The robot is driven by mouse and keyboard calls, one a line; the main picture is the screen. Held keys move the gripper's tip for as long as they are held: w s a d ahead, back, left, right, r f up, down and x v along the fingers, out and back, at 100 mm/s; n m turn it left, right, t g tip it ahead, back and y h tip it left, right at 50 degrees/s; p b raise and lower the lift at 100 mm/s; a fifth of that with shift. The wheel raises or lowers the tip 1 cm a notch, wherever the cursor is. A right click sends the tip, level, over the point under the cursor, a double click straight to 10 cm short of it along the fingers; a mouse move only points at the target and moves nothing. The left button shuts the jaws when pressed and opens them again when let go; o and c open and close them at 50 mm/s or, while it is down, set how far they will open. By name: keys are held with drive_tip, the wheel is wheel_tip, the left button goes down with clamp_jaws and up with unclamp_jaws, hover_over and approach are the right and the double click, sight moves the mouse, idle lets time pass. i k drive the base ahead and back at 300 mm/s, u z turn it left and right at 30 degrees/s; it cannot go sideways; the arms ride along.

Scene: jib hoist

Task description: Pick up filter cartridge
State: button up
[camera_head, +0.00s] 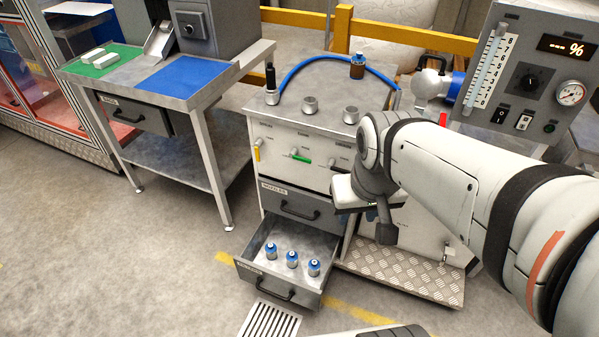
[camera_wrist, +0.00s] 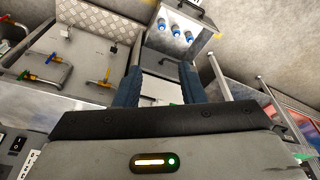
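Three small pale cylinders with blue caps (camera_head: 291,259) stand upright in the open lower drawer (camera_head: 262,268) of the grey cabinet. They also show at the top of the wrist view (camera_wrist: 176,31). A brown cylinder with a blue band (camera_head: 357,67) stands on the cabinet's top. I cannot tell which of these is the filter cartridge. My gripper (camera_wrist: 160,78) is open in the wrist view, its two dark blue fingers apart with nothing held between them. In the head view it is partly hidden by my wrist, in front of the cabinet and above the drawer's right side.
The upper drawer (camera_head: 300,205) is shut. A gauge panel (camera_head: 530,70) stands at the right. A workbench (camera_head: 125,65) with green and blue mats stands at the left. The floor in front is mostly clear.

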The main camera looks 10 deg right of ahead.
sight(313, 265)
drive_tip(key=u, duration=2)
drive_tip(key=k, duration=1.3)
drive_tip(key=z, duration=1.15)
drive_tip(key=i, duration=1)
drive_tip(key=z, duration=0.05)
